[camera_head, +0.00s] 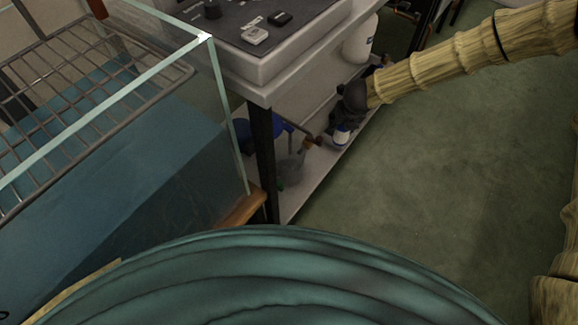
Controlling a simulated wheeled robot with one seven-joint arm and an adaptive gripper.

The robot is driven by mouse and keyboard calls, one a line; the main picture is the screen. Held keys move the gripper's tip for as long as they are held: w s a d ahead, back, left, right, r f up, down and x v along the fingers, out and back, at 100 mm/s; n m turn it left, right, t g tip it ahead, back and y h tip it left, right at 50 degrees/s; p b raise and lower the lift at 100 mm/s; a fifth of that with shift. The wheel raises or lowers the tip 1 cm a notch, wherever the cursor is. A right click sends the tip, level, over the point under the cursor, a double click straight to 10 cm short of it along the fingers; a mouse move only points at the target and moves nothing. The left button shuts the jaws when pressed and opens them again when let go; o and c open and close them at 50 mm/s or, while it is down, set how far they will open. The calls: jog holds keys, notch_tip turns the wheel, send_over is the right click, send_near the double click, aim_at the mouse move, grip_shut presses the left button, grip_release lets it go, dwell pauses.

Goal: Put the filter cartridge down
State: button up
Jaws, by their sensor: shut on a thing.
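My gripper (343,122) is small and dark in the head view, at the end of my tan, ribbed arm coming in from the upper right. It points down over the right edge of a low pale shelf under the bench. It is shut on the filter cartridge (342,134), a small white piece with a blue band. The gripper hides the cartridge's upper part. I cannot tell whether the cartridge's lower end touches the shelf (312,185).
A blue item (262,130) and a clear vessel (291,167) stand on the shelf, left of the gripper. A white container (360,40) is behind. A dark bench leg (264,160) and a glass tank (190,130) are at left. Green floor (440,160) is open at right.

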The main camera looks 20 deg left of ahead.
jog(key=s+a+n+p, duration=0.1)
jog(key=s+a, duration=0.2)
jog(key=a, duration=0.5)
jog(key=s+a+p, duration=0.1)
jog(key=s+a, duration=0.2)
jog(key=a, duration=0.6)
jog(key=f+b, duration=0.2)
jog(key=f, duration=0.3)
jog(key=f+b, duration=0.1)
jog(key=f, duration=0.4)
jog(key=shift+s+d+b, duration=0.1)
jog(key=shift+d+b, duration=0.1)
jog(key=shift+b, duration=0.15)
jog(key=shift+s+f, duration=0.1)
jog(key=shift+f, duration=0.55)
jog(key=o, duration=1)
jog(key=shift+f, duration=0.15)
jog(key=shift+o, duration=0.2)
jog(key=w+p+v, duration=0.1)
jog(key=p+v, duration=0.2)
jog(key=v, duration=1)
jog(key=shift+r, duration=0.35)
